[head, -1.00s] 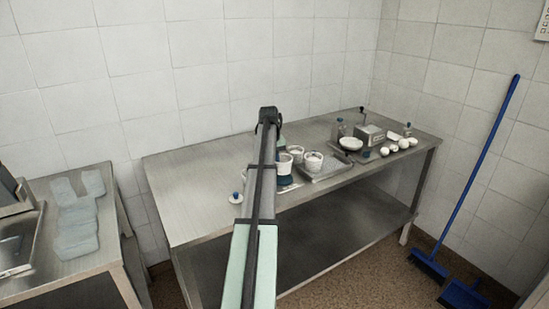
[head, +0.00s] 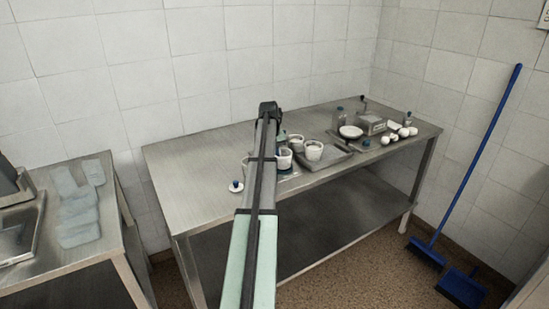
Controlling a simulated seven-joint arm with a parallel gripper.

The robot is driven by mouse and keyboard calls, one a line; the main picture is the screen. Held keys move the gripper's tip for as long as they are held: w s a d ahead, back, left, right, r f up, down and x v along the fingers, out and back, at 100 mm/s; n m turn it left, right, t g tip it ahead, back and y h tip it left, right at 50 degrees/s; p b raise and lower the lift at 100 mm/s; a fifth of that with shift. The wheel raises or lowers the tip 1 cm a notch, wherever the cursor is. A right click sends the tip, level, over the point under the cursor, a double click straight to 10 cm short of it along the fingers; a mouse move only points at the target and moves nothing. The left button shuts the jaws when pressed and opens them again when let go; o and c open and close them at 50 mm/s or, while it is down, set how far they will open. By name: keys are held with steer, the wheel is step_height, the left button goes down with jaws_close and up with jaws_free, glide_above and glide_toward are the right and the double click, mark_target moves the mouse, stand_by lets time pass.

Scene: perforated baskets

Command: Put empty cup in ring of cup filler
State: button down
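My arm reaches over the steel table (head: 200,165) and hides much of the spot behind it. My gripper is hidden behind the arm, so its fingers do not show. A white cup (head: 284,160) stands just right of the arm, partly covered by it. Another white cup (head: 314,150) stands on the left part of a metal tray (head: 337,158). A smaller white, cup-like thing (head: 296,141) shows behind them. I cannot tell which cup is empty, nor make out the filler's ring.
A white bowl (head: 351,132), a grey metal box (head: 371,125) and several white round items (head: 404,132) fill the table's right end. The table's left side is clear.

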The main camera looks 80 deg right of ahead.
steer(key=shift+f, duration=0.55)
stand_by(0.7)
steer(key=c, duration=1.2)
jaws_free()
steer(key=shift+o, duration=0.2)
steer(key=shift+r, duration=0.1)
steer(key=shift+r, duration=3.9)
